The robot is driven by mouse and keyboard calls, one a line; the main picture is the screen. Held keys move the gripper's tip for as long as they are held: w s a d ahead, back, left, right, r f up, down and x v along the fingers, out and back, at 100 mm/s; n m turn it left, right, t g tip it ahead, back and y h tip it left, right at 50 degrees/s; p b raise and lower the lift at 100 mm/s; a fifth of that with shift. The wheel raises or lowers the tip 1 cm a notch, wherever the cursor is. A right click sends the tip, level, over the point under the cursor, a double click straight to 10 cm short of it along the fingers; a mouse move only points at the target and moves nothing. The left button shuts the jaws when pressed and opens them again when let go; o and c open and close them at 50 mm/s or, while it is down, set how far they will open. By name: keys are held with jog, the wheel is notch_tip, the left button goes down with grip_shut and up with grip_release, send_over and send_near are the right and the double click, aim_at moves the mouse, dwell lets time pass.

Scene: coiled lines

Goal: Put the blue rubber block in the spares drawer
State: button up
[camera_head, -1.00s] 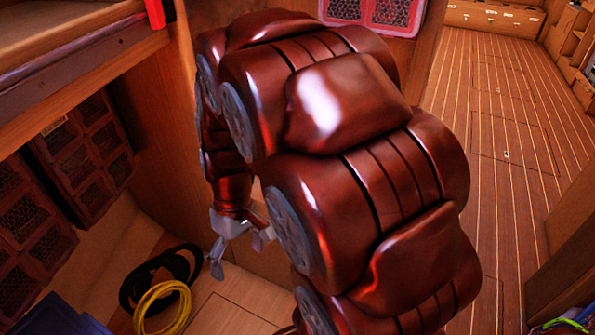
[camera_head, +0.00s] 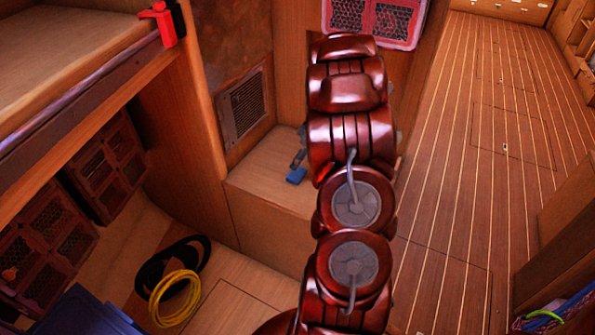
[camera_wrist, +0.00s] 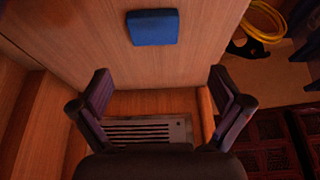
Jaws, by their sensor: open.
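The blue rubber block (camera_head: 296,175) lies on a wooden bench top, near its front edge, in the head view. In the wrist view the same block (camera_wrist: 152,28) lies flat on bare wood, beyond my fingertips. My gripper (camera_wrist: 160,84) is open and empty, with its two dark fingers spread wide and the block apart from them. In the head view my gripper (camera_head: 300,148) is partly hidden behind my red arm, close to the block. I cannot identify the spares drawer in either view.
A vent grille (camera_head: 243,107) is on the wall behind the bench (camera_head: 255,178). Black (camera_head: 150,270) and yellow (camera_head: 176,298) coils lie on the floor at lower left. A red clamp-like object (camera_head: 163,24) sits on the upper bunk edge. The plank floor (camera_head: 500,110) at right is clear.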

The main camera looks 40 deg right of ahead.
aim_at(296, 173)
jog(key=shift+s+d+f+b+x, duration=0.1)
jog(key=shift+s+d+b+x, duration=0.05)
jog(key=shift+x, duration=1.15)
jog(key=shift+s+d+f+b+x, duration=0.1)
jog(key=shift+s+d+x, duration=0.05)
jog(key=shift+x, duration=1.2)
jog(key=shift+s+d+f+b+x, duration=0.1)
jog(key=shift+s+d+b+x, duration=0.05)
jog(key=shift+x, duration=1.15)
jog(key=shift+c, duration=0.4)
jog(key=c, duration=1.2)
jog(key=shift+r, duration=0.15)
